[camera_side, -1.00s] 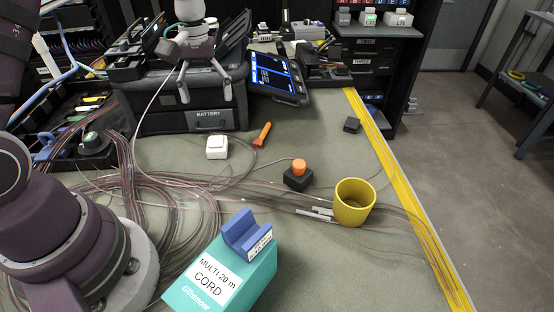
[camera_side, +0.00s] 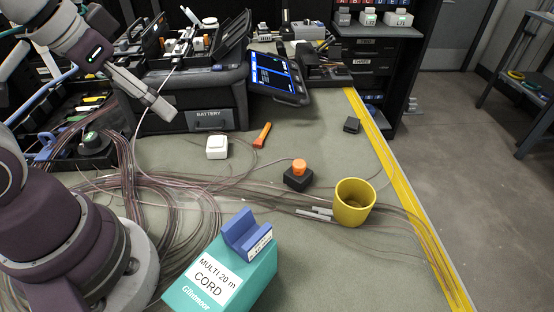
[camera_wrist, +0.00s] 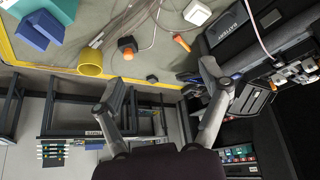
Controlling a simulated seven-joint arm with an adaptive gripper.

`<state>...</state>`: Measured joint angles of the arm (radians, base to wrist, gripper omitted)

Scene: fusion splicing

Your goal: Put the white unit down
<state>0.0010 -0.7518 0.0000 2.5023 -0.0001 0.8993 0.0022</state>
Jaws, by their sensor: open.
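The white unit (camera_side: 217,147), a small box with a raised top, lies on the grey-green mat in front of the black battery case. It also shows in the wrist view (camera_wrist: 197,12), at the top. My gripper (camera_side: 163,107) is at the upper left of the side view, above the mat and left of the white unit, apart from it. In the wrist view my gripper (camera_wrist: 163,74) has its two fingers spread wide, with nothing held between them.
The battery case (camera_side: 208,119) carries a splicer with an open lid. A tablet (camera_side: 276,77) leans beside it.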

